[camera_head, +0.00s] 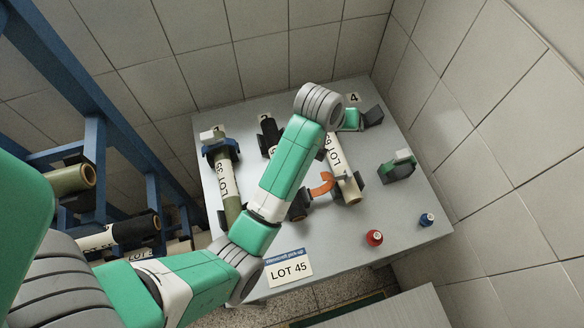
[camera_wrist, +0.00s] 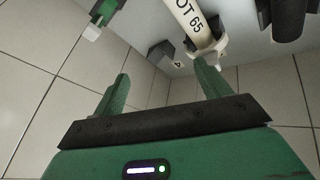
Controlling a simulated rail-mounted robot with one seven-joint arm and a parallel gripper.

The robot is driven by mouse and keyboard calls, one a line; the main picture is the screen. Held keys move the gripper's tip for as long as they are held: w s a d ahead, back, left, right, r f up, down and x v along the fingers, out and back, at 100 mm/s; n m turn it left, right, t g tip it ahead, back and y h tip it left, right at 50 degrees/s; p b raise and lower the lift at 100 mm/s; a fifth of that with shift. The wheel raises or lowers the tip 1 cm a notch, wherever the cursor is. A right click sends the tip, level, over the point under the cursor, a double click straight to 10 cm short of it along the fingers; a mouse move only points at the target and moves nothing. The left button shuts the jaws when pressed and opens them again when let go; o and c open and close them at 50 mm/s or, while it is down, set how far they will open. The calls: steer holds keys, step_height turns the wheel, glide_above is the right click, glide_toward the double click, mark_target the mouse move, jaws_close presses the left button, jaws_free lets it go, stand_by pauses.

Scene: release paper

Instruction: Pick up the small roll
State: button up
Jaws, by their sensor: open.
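Several rolls are in view; which one is the small roll is not marked. On the grey table (camera_head: 275,225), a white roll marked LOT 65 (camera_head: 339,160) lies in a holder at the centre right. An olive roll marked LOT 35 (camera_head: 224,185) lies at the left, and a black roll (camera_head: 269,136) lies between them, partly behind my arm. My gripper (camera_wrist: 162,78) is open and empty, its green fingers spread. In the wrist view, the end of the LOT 65 roll (camera_wrist: 193,25) is beyond my right fingertip; contact cannot be told. My wrist largely hides my gripper in the head view.
A card reading LOT 45 (camera_head: 289,268) is at the table's front. A blue rack (camera_head: 97,150) with more rolls (camera_head: 122,233) stands at the left. A red object (camera_head: 374,238) and a blue object (camera_head: 427,219) stand front right. An orange curved piece (camera_head: 322,184) is beside LOT 65. Tiled walls are close behind.

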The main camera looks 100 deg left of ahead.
steer(key=s+d+f+n+h, duration=0.1)
steer(key=s+f, duration=0.3)
steer(key=s, duration=0.1)
steer(key=s+d+f+n+g+h, duration=0.1)
steer(key=s+f+n+h, duration=0.1)
steer(key=s+f, duration=0.3)
steer(key=s+d+f+n+h+b, duration=0.1)
steer(key=s+f+n, duration=0.1)
steer(key=s+f, duration=0.2)
steer(key=shift+s+d+f+g, duration=0.2)
steer(key=shift+s, duration=0.55)
steer(key=shift+s+d+f+g, duration=0.15)
steer(key=shift+s+g, duration=0.05)
steer(key=shift+s, duration=0.55)
steer(key=shift+w+a+f, duration=0.15)
steer(key=shift+w+f, duration=0.1)
steer(key=shift+f, duration=1)
steer(key=shift+w+a+f, duration=0.1)
steer(key=shift+w+f, duration=0.1)
steer(key=shift+f, duration=1.05)
steer(key=shift+w+a+f, duration=0.15)
steer(key=shift+w+f, duration=0.1)
steer(key=shift+f, duration=1)
steer(key=c, duration=1.3)
steer(key=shift+o, duration=0.2)
steer(key=shift+r, duration=0.15)
